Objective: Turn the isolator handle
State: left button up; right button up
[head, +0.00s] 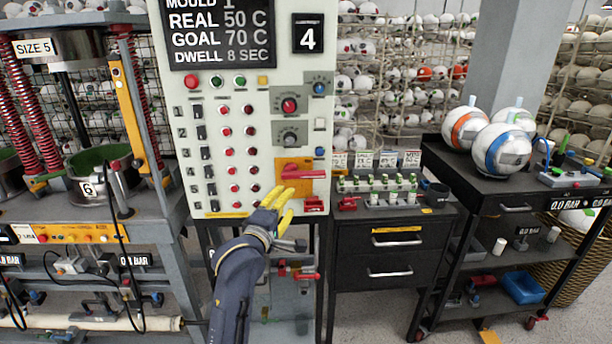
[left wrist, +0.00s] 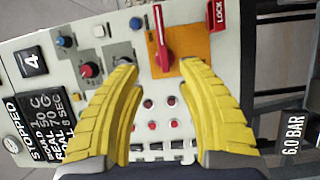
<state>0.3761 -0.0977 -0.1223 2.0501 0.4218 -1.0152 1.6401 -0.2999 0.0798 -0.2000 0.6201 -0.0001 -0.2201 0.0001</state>
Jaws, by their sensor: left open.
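The red isolator handle (head: 305,174) sits on an orange plate (head: 293,190) at the lower right of the pale control panel. It points sideways to the right in the head view. In the left wrist view the handle (left wrist: 161,40) shows lengthwise on its orange plate, beyond the fingertips. My left gripper (head: 279,199), with yellow fingers, is just below and left of the handle in the head view. In the left wrist view its fingers (left wrist: 160,68) are spread apart with nothing between them. Contact with the handle is not seen. My right gripper is in neither view.
A red lock tag (left wrist: 217,14) hangs beside the plate. Knobs (head: 289,105) and rows of buttons cover the panel (head: 262,150). A press (head: 85,150) stands left. A black drawer cabinet (head: 390,250) and a cart with balls (head: 500,190) stand right.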

aim_at(304, 177)
pick_arm(q)
jog(key=shift+n, duration=0.4)
jog(key=x, duration=1.7)
jog(key=shift+w+d+f, duration=0.1)
jog(key=shift+w, duration=0.15)
jog(key=shift+o, duration=0.3)
grip_shut()
